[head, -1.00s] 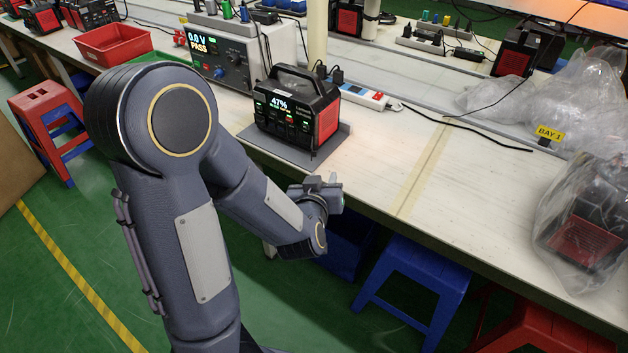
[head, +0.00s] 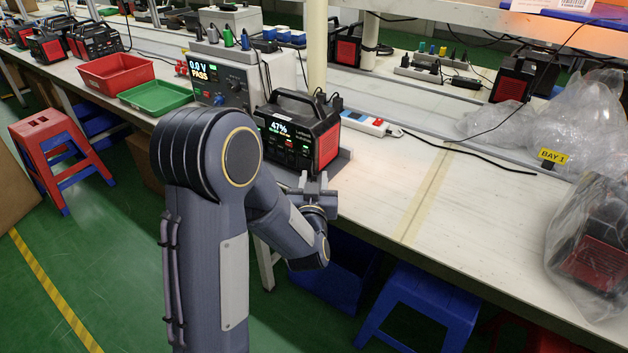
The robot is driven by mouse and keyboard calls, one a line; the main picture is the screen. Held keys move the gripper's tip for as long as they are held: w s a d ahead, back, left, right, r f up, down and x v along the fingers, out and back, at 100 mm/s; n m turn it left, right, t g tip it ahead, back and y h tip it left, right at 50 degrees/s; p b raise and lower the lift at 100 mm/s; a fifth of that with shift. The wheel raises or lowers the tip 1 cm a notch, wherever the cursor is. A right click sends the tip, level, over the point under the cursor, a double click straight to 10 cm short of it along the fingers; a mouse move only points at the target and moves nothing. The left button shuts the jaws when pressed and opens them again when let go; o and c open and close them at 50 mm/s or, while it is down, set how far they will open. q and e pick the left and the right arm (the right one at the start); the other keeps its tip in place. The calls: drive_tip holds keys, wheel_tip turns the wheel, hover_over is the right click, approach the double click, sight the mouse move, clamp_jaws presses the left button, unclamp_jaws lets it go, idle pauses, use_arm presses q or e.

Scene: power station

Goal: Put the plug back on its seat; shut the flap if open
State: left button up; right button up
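A black and red power station (head: 302,132) stands on a grey mat on the bench, its lit display reading 47%. Dark plugs (head: 336,102) show behind its top right edge; I cannot tell which one the task means. No flap can be made out on the power station's front at this size. My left gripper (head: 317,180) is at the bench's front edge, just in front of the power station, with its fingers pointing up; a gap between them shows. My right gripper is out of the picture.
A tester (head: 225,75) reading 0.0 V PASS stands left of the power station. Red (head: 115,72) and green (head: 155,97) trays are further left. A bagged unit (head: 592,250) sits at the right.

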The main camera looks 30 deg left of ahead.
use_arm(q)
clamp_jaws()
drive_tip(key=shift+a, duration=0.1)
idle(0.7)
